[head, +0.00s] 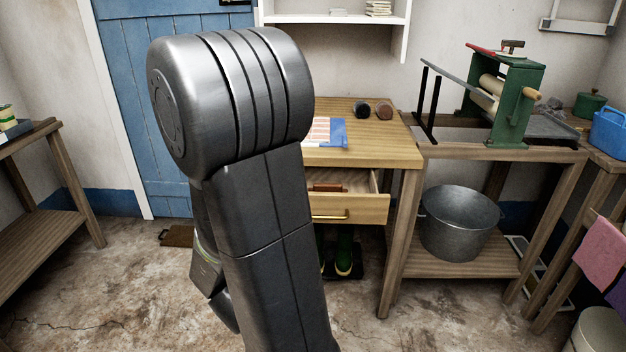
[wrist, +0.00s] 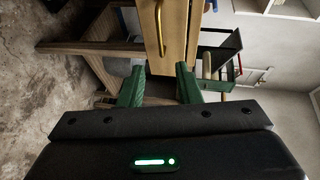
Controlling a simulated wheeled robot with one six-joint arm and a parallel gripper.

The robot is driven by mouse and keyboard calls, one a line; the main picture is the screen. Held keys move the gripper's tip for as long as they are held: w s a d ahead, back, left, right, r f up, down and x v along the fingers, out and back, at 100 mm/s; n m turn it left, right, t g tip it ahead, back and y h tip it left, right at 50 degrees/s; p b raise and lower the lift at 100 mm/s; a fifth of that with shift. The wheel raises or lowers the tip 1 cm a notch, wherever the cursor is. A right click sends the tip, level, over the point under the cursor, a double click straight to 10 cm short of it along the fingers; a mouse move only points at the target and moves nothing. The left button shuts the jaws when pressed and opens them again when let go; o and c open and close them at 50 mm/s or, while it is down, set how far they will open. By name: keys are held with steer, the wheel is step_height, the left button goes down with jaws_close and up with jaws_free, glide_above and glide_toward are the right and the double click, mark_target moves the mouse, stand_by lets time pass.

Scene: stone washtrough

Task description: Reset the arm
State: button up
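My arm fills the middle of the head view and hides my gripper there. In the wrist view my gripper (wrist: 160,86) has its two green fingers well apart, with nothing between them. Beyond the fingertips is the wooden drawer front (head: 362,210) with its brass handle (wrist: 159,28); the fingers look apart from both. The drawer stands partly pulled out, and a reddish-brown object (head: 328,187) lies inside it.
The wooden table (head: 390,147) above the drawer carries a blue-edged paper and two dark round objects. A green mangle (head: 517,95) and a metal tub (head: 458,222) are at the right. A shelf table (head: 45,190) stands left. Floor at front left is clear.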

mark_target(326, 218)
steer(key=b+x, duration=0.1)
steer(key=x, duration=1.3)
steer(key=shift+b, duration=0.35)
steer(key=shift+s+f, duration=0.1)
